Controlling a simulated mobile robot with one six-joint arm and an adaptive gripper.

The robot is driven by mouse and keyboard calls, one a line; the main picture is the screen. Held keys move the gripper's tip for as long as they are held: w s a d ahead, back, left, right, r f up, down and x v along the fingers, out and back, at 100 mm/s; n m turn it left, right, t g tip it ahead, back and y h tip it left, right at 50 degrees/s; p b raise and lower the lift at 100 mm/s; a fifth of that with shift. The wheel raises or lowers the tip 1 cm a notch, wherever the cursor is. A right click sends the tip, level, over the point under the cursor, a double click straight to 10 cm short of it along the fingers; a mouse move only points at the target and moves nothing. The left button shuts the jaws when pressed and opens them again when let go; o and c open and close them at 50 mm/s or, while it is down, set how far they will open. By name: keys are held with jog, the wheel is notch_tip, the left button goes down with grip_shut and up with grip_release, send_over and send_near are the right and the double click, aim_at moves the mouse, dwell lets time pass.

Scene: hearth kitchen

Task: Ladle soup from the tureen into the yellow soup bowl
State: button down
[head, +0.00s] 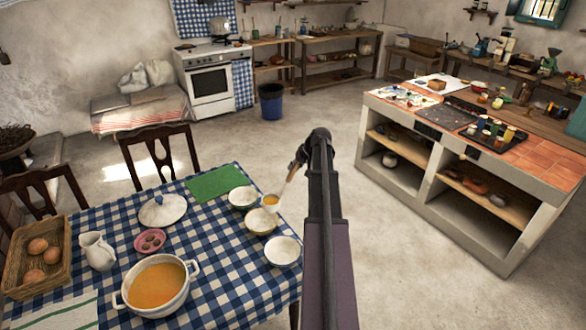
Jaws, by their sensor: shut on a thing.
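The tureen (128,301) is a white two-handled pot of orange soup on the checked table. My gripper (297,163) is shut on the ladle (290,173), above the table's right edge. The ladle hangs down to the left, and its cup holds orange soup, just above and right of the middle bowl. Three pale bowls stand in a row below it. The middle one (260,222) looks faintly yellowish, perhaps the yellow soup bowl; I cannot be sure of its colour. No soup shows in it. The gripper's fingertips are small and partly hidden by my arm.
The other bowls (243,197) and (282,252) flank the middle one. A lid (162,210), pink dish (149,241), white jug (97,250), egg basket (22,278) and green mat (214,183) share the table. Chairs stand behind it. Open floor lies right of it, before the tiled counter (545,152).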

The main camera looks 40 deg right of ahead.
jog(key=shift+f, duration=0.45)
jog(key=shift+w+a+r, duration=0.15)
jog(key=shift+a+r, duration=0.15)
jog(key=shift+r, duration=0.05)
jog(key=shift+w+a+r+g+h+p, duration=0.2)
jog(key=shift+w+a+g+h+p, duration=0.1)
jog(key=shift+a+h+p, duration=0.25)
jog(key=shift+w+a+f+n+g+h+b, duration=0.3)
jog(key=shift+w+a+n+g+h+b, duration=0.6)
jog(key=shift+w+a+h, duration=2.2)
jog(key=shift+w+a+f+n+g+h+b, duration=0.35)
jog(key=shift+w+a+g+h+b, duration=1.05)
jog(key=shift+a, duration=3.3)
jog(key=w+a+f+n+g+h+b, duration=0.2)
jog(key=w+a+f+h+b, duration=0.2)
jog(key=b, duration=1.1)
jog(key=shift+a+f+h, duration=1.35)
jog(key=shift+a+f, duration=0.45)
jog(key=shift+a, duration=0.15)
jog(key=shift+a+g+b, duration=0.1)
jog(key=shift+g+b, duration=0.2)
